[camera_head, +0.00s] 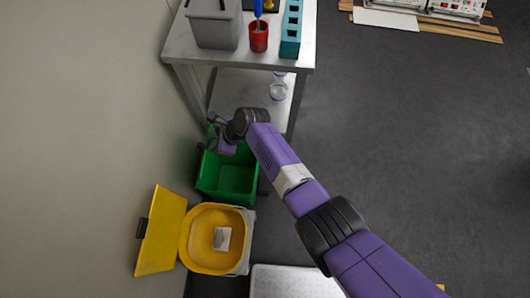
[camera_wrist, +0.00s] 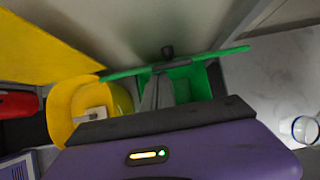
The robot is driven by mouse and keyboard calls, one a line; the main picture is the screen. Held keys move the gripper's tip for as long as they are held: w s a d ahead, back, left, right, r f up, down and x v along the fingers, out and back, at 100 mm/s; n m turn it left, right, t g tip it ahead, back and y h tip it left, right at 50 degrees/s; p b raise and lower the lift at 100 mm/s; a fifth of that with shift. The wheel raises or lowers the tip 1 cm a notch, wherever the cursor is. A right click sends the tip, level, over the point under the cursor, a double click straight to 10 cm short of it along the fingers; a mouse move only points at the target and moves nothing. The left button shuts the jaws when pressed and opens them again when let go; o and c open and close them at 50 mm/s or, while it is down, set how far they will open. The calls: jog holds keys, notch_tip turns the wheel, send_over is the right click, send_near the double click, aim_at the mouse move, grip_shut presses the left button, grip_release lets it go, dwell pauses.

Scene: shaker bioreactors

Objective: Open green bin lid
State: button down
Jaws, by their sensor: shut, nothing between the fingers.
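The green bin (camera_head: 230,180) stands under my arm, between the metal table and the yellow bin. Its inside shows from above, so it is open at least partly. In the wrist view the green lid (camera_wrist: 222,54) shows nearly edge-on as a thin strip above the bin opening (camera_wrist: 185,82). My gripper (camera_wrist: 158,88) is shut and empty, in front of the bin opening and close to the lid. I cannot tell whether it touches the lid. In the head view my gripper (camera_head: 217,124) is over the bin's far edge, and the lid is mostly hidden there.
The yellow bin (camera_head: 187,242) stands nearer, its lid (camera_head: 160,230) open toward the wall, a white item (camera_head: 222,238) inside. The metal table (camera_head: 180,48) carries a grey container (camera_head: 214,25), red cup (camera_head: 259,37) and teal rack (camera_head: 291,30).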

jog(key=a+r+h+b, duration=0.1)
jog(key=a+r, duration=0.1)
jog(key=a, duration=0.5)
jog(key=shift+w+a+h, duration=0.15)
jog(key=shift+a+h, duration=0.2)
jog(key=shift+h, duration=0.05)
jog(key=shift+r, duration=0.1)
jog(key=p+v, duration=0.4)
jog(key=v, duration=0.3)
jog(key=shift+d+r, duration=0.2)
jog(key=shift+r, duration=0.15)
